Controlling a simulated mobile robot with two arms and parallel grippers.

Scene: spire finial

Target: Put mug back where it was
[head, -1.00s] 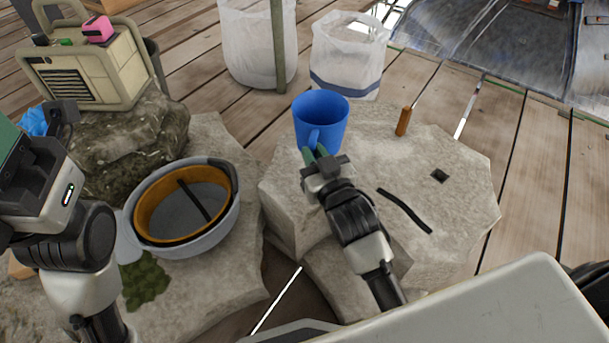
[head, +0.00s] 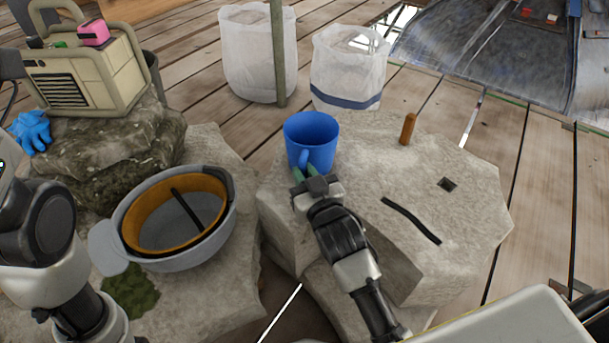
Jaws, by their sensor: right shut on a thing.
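The blue mug (head: 311,139) is upright at the back left edge of the pale stone block (head: 460,215), its handle facing me. My right gripper (head: 309,173) is shut on the mug at its handle. The fingertips are partly hidden by the gripper body. I cannot tell whether the mug's base touches the stone. My left arm shows at the left edge, but its gripper is out of the frame.
Left are a grey bowl with an orange inside (head: 225,215), a beige radio-like box (head: 85,75) and a blue glove (head: 31,130). White bags (head: 347,70) stand behind.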

